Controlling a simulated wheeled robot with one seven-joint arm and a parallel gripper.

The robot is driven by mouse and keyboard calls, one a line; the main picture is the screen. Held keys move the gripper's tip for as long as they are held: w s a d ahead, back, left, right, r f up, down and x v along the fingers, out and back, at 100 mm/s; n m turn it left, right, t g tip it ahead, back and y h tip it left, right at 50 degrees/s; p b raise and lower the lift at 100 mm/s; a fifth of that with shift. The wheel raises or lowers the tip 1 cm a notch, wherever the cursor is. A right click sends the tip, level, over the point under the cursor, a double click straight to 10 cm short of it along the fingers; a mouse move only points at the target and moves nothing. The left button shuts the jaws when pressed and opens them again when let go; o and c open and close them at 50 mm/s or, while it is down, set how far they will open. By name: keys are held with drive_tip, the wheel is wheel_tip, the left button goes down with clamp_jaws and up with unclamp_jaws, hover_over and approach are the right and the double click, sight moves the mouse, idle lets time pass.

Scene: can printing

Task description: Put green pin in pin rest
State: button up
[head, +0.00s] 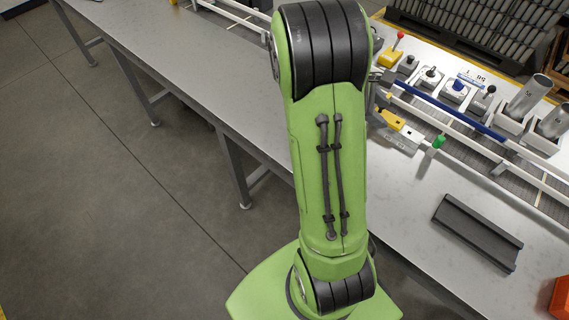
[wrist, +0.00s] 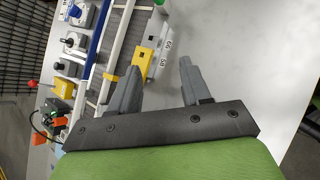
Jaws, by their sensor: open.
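The green pin (head: 438,142) stands upright near the right end of a narrow light-grey block (head: 402,140) with a yellow part, beside the conveyor rail. In the wrist view, the green pin (wrist: 159,2) shows only at the top edge. The block (wrist: 152,40) has printed labels and its yellow end lies close to my left finger. I cannot tell for certain which part is the pin rest.
A dark grooved bar (head: 478,232) lies on the table at right. An orange-red object (head: 560,298) is at the lower right edge. Behind the rails stand several small fixtures, a blue knob (head: 457,86) and metal cylinders (head: 528,96). The front table surface is mostly clear.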

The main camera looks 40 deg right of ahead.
drive_tip(key=w+a+r+m+t+y, duration=0.1)
drive_tip(key=a+r+m+t+y, duration=0.25)
drive_tip(key=a, duration=0.75)
drive_tip(key=a+r+m+t+y, duration=0.25)
drive_tip(key=a+t, duration=0.25)
drive_tip(key=a, duration=0.6)
drive_tip(key=s+a+t+y, duration=0.2)
drive_tip(key=s+a, duration=0.3)
drive_tip(key=a, duration=0.4)
drive_tip(key=shift+a+r+m, duration=0.25)
drive_tip(key=shift+a+m, duration=0.1)
drive_tip(key=shift+m, duration=0.05)
